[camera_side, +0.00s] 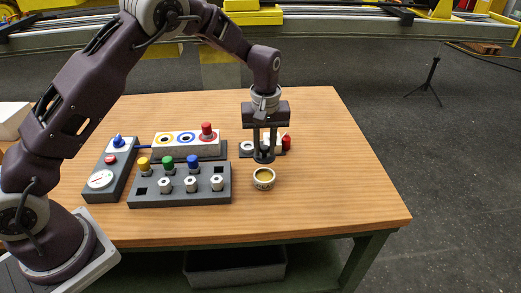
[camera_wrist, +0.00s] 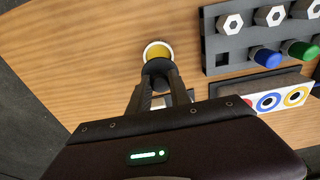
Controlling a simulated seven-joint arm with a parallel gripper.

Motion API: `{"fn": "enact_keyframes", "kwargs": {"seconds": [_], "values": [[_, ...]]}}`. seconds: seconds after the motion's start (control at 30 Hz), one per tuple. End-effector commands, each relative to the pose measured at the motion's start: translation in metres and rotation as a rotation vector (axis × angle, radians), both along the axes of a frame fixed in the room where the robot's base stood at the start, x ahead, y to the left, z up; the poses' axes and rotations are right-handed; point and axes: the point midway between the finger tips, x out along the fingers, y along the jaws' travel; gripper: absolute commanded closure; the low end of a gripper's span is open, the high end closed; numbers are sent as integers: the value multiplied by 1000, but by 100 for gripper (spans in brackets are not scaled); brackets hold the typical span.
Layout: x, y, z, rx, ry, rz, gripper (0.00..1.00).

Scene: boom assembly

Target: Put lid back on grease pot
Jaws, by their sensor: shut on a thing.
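The grease pot (camera_side: 264,184) is a small cream-coloured cup standing on the wooden table, open at the top with yellow grease showing. It also shows in the wrist view (camera_wrist: 147,46). My gripper (camera_side: 264,151) is shut on the dark round lid (camera_side: 263,158). The lid is in the fingertips, just behind the pot in the side view and apparently above table height. In the wrist view the lid (camera_wrist: 158,70) covers the near edge of the pot in the picture. The exact height gap between lid and pot cannot be told.
A dark block (camera_side: 180,197) with coloured knobs and hex nuts stands left of the pot. A small rack with a red item (camera_side: 286,143) sits behind my gripper. The table's right side is clear.

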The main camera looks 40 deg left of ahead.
Motion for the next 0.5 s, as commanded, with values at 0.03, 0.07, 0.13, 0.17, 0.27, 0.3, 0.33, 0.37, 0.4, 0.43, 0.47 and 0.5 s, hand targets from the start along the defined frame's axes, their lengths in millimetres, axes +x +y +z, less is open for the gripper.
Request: {"fn": "enact_keyframes", "kwargs": {"seconds": [0.03, 0.07, 0.13, 0.17, 0.27, 0.3, 0.33, 0.37, 0.4, 0.43, 0.47, 0.5], "values": [[-6, -6, 5, 3, -6, -2, 100], [-8, -7, 5, 5, -8, -2, 100], [-10, -9, 1, 6, -9, 1, 100], [-10, -9, -2, 6, -9, 1, 100], [-10, -8, -15, 7, -9, 1, 100], [-10, -8, -20, 8, -8, 1, 100], [-10, -8, -23, 8, -8, 1, 100], [-10, -8, -26, 8, -9, 1, 100], [-9, -8, -30, 7, -10, 1, 100], [-10, -8, -33, 7, -9, 1, 100], [-10, -8, -35, 7, -9, 1, 100], [-9, -8, -37, 7, -10, 1, 100]]}}
